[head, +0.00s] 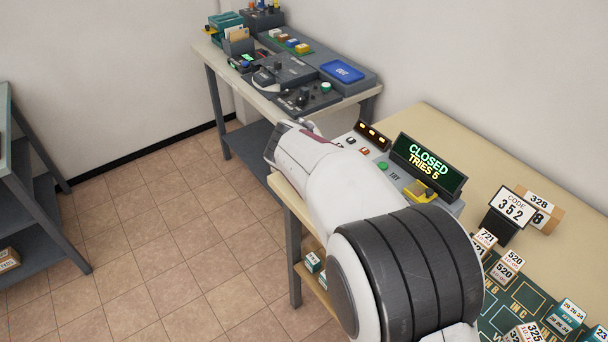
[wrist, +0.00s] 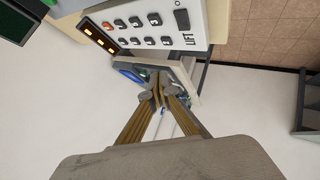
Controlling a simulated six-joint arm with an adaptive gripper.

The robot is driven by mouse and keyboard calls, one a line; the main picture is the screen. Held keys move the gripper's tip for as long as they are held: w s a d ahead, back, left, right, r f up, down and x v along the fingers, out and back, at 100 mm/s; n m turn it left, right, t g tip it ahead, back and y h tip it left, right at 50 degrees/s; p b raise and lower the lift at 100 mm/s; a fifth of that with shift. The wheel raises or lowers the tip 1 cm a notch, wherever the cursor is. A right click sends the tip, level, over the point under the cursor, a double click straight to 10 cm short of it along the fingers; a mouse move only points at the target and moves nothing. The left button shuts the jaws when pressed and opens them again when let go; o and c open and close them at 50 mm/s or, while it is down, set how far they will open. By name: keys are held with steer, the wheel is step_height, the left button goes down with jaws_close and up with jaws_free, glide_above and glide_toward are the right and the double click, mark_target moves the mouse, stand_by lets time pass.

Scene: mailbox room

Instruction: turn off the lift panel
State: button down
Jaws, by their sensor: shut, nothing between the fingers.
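The lift panel (wrist: 150,28) is a white box lettered LIFT near the top of the wrist view. It carries rows of small dark keys, some reddish, and a black square part (wrist: 182,19) near the lettering. A dark strip with lit amber lamps (wrist: 99,35) stands along its edge. The strip also shows in the head view (head: 372,134), where my arm hides most of the panel. My gripper (wrist: 158,92) is shut and empty. In the wrist view its tips appear below the panel, over the farther table; touch with the panel is not visible.
A sign reading CLOSED, TRIES 5 (head: 427,165) stands by a green button (head: 383,166) and a yellow part (head: 420,191). Number cards (head: 513,207) stand to the right. A farther table holds grey devices and a blue tray (head: 342,71). Floor (head: 150,220) at left is clear.

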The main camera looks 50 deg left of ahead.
steer(key=shift+a+f, duration=0.15)
steer(key=shift+f, duration=1.2)
steer(key=shift+a+f, duration=0.2)
steer(key=shift+f, duration=1.1)
steer(key=shift+a+f, duration=0.15)
steer(key=shift+f, duration=1.2)
steer(key=shift+f, duration=0.75)
steer(key=shift+r, duration=0.15)
steer(key=shift+r, duration=0.6)
steer(key=shift+r, duration=0.1)
steer(key=shift+d+r, duration=0.2)
steer(key=shift+r, duration=1)
steer(key=shift+d+r, duration=0.15)
steer(key=shift+r, duration=1.05)
